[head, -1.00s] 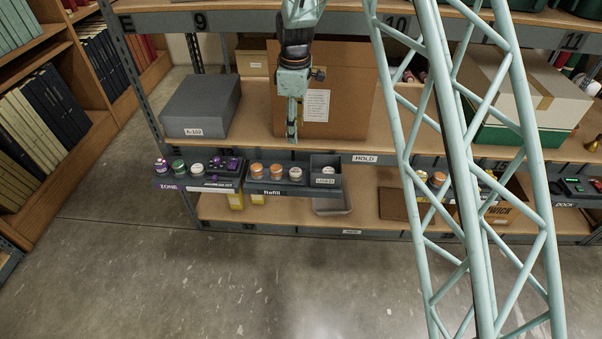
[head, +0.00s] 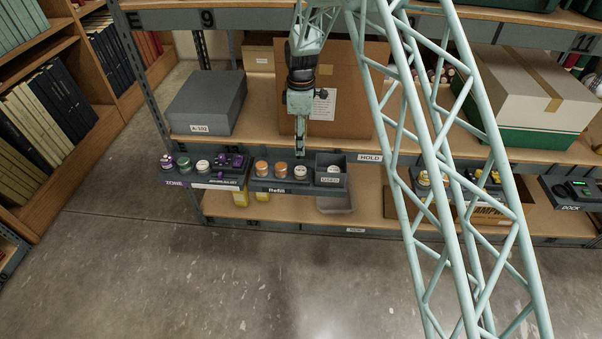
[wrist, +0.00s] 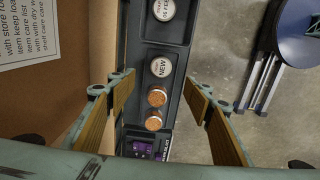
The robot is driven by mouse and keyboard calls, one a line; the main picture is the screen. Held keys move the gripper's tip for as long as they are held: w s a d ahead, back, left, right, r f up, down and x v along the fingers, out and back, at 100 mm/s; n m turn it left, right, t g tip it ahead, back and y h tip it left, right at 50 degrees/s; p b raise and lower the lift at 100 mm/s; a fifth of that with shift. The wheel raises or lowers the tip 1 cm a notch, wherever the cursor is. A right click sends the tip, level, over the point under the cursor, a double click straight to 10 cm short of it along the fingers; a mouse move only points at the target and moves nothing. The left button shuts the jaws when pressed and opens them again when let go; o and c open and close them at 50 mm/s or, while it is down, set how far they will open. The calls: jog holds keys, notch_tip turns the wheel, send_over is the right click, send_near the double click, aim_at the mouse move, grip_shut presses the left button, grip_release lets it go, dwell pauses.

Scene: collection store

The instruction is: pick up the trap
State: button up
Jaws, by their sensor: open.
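No label reading "trap" is legible, so I cannot tell for sure which piece it is. A round white-topped piece marked NEW (wrist: 161,67) sits in the Refill tray (head: 268,188); it also shows in the head view (head: 300,172). Two orange-topped round pieces (wrist: 155,108) are beside it in the same tray. My gripper (head: 301,155) is over the tray's right end, pointing down. In the wrist view my gripper (wrist: 160,88) is open and empty, its fingers spread to either side of the row, apart from the pieces.
The USED bin (head: 331,182) holds another white-topped piece (head: 333,169). The ZONE tray (head: 200,181) at left holds purple, green and white pieces. A large cardboard box (head: 350,100) stands close behind my gripper. A grey box (head: 205,102) is at left. The floor in front is clear.

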jog(key=b, duration=0.2)
send_over(300, 169)
jog(key=shift+d+f, duration=0.2)
jog(key=shift+f, duration=4.1)
jog(key=shift+s+a+f+b, duration=0.1)
jog(key=shift+f+b, duration=0.45)
jog(key=shift+f, duration=2.05)
jog(key=shift+c, duration=0.2)
jog(key=c, duration=0.9)
